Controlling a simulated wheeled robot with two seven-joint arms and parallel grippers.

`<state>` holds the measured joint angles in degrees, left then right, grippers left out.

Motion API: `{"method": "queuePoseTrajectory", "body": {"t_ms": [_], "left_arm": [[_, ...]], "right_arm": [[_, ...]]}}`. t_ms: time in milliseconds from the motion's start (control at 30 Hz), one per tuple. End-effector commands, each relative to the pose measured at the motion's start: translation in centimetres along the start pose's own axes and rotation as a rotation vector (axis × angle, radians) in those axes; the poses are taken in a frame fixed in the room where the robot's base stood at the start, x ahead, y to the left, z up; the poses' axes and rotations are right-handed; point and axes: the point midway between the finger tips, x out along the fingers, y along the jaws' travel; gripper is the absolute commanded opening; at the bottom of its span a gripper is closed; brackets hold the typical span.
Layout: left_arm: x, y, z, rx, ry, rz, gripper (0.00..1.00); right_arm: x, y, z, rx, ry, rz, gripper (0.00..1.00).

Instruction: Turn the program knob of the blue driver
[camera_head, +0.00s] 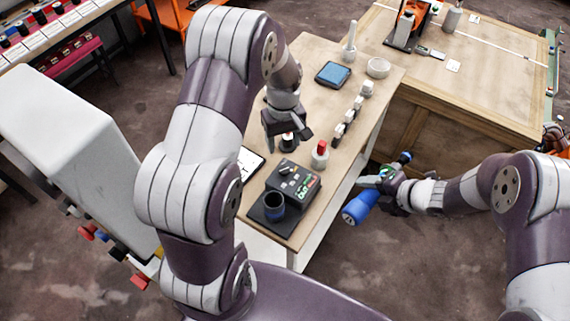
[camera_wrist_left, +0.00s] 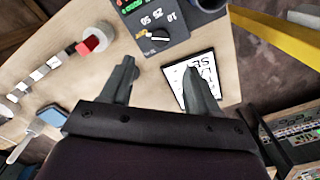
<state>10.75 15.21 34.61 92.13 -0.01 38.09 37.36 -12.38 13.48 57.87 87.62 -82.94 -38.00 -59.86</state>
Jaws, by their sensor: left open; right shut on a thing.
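A dark box with a pointer dial sits near the front of the wooden table, seen in the head view (camera_head: 292,184) and at the top of the left wrist view (camera_wrist_left: 170,15). Its black knob (camera_wrist_left: 158,38) has a white pointer, an orange mark and printed numbers beside it. My left gripper (camera_head: 288,132) is open above the table, behind the box; the wrist view shows its two fingers (camera_wrist_left: 160,85) apart and empty, short of the box. My right gripper (camera_head: 378,183) is shut on a blue driver-shaped tool (camera_head: 357,208), off the table's right side. Any knob on that tool is too small to tell.
A dark blue cup (camera_head: 273,206) stands beside the box. A red-topped white button (camera_head: 320,155) and several white blocks (camera_head: 352,112) line the right edge. A printed card (camera_head: 249,163) lies left of the box. A tablet (camera_head: 333,74) lies at the back.

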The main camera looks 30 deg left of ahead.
Motion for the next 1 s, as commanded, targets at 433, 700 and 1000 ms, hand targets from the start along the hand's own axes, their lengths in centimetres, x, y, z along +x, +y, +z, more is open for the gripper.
{"method": "queuePoseTrajectory", "body": {"t_ms": [433, 700, 1000], "left_arm": [[9.0, -0.1, 0.1, 0.002, -0.002, -0.001, 0.61], [11.0, 0.0, 0.1, 0.003, 0.002, 0.002, 0.61], [11.0, 0.0, 0.1, 0.003, 0.002, 0.001, 0.25]], "right_arm": [[-1.5, 1.5, 0.1, -0.001, -0.002, 0.003, 0.1], [-1.6, 1.7, 0.1, -0.001, -0.002, 0.003, 0.1], [-1.6, 1.7, 0.1, -0.001, -0.002, 0.003, 0.1]]}}
